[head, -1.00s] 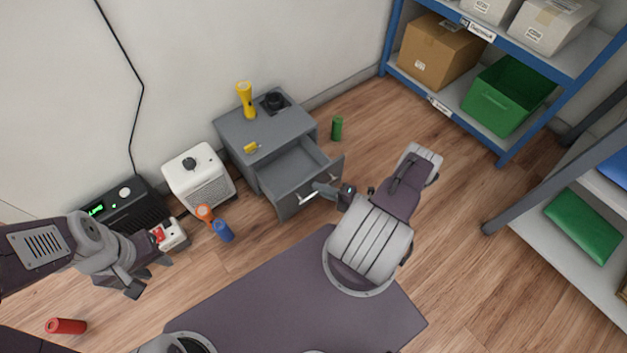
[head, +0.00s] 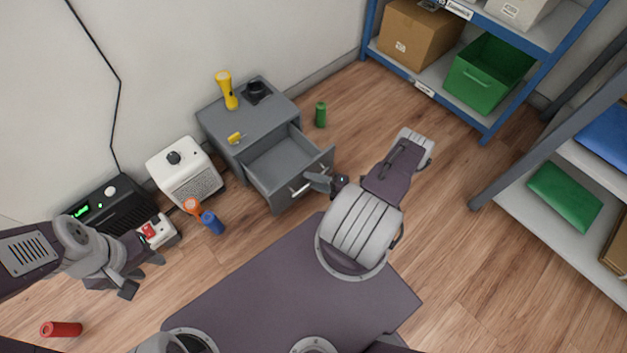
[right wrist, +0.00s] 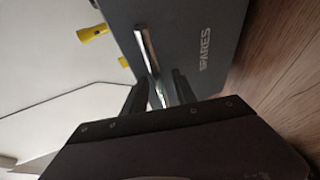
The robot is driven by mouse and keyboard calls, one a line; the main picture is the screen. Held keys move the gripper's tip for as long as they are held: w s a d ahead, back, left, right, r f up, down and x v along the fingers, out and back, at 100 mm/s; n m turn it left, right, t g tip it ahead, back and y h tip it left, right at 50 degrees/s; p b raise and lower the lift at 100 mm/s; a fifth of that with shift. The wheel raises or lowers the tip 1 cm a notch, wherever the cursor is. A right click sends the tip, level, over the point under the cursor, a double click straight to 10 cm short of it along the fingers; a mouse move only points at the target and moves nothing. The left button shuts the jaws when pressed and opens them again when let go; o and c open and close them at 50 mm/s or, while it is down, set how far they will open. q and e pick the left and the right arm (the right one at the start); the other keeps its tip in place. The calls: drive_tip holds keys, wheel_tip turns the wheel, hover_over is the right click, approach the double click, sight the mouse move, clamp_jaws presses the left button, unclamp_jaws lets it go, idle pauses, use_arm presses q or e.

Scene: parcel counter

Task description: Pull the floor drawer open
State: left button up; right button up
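The floor drawer (head: 268,186) is part of a grey cabinet and stands pulled out, its empty inside showing. Its silver bar handle (head: 299,188) is on the front, and the right wrist view shows the handle (right wrist: 148,52) next to the word SPARES. My right gripper (head: 318,182) is at the handle. In the right wrist view, its two dark fingers (right wrist: 158,88) stand apart on either side of the bar, with some gap; contact is unclear. My left gripper (head: 143,273) is open and empty, low at the left, away from the drawer.
A yellow torch (head: 227,90) and a dark round item (head: 257,90) stand on the cabinet. A green can (head: 320,114) is beside it. A white box (head: 187,172), an orange-and-blue torch (head: 212,222) and a red can (head: 61,329) are on the left.

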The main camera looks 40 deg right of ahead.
drive_tip(key=p+v, duration=0.2)
drive_tip(key=v, duration=0.7)
